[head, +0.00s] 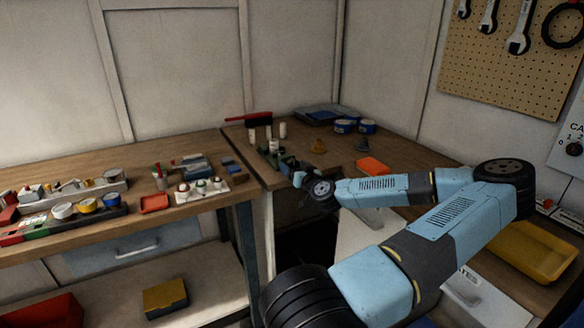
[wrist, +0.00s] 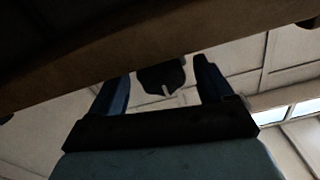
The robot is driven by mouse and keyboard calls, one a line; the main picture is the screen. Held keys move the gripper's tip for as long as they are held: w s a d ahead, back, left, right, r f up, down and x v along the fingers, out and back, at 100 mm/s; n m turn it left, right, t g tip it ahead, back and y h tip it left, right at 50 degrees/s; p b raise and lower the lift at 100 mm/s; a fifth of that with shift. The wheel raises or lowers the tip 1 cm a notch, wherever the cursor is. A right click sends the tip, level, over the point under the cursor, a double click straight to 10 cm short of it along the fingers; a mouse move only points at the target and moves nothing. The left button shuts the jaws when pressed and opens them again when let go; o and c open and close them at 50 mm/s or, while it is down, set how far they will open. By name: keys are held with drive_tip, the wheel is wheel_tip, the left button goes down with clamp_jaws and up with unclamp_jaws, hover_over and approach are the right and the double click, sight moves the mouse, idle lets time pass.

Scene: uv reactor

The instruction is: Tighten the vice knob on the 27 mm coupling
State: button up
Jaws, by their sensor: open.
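My gripper (wrist: 162,82) is open in the wrist view, with one dark blue finger on each side. A dark, rounded piece (wrist: 160,74) with a small pale tip shows between the fingers, apart from both. It may be the vice knob, but the view is too dark to be sure. In the head view my gripper (head: 287,165) is small and dark at the bench's front edge, beside a dark green item (head: 270,155) that could be the vice. The 27 mm coupling cannot be told apart; several white cylinders (head: 282,130) stand close by.
The brown workbench edge (wrist: 120,60) crosses the wrist view close to the fingers. On the bench are an orange tray (head: 372,166), blue tins (head: 345,126), a yellowish piece (head: 318,145) and a white rack (head: 202,190). A yellow bin (head: 530,250) stands at right.

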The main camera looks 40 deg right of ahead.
drive_tip(key=c, duration=1)
drive_tip(key=shift+m, duration=0.8)
drive_tip(key=shift+c, duration=0.2)
drive_tip(key=o, duration=1)
drive_tip(key=shift+o, duration=0.2)
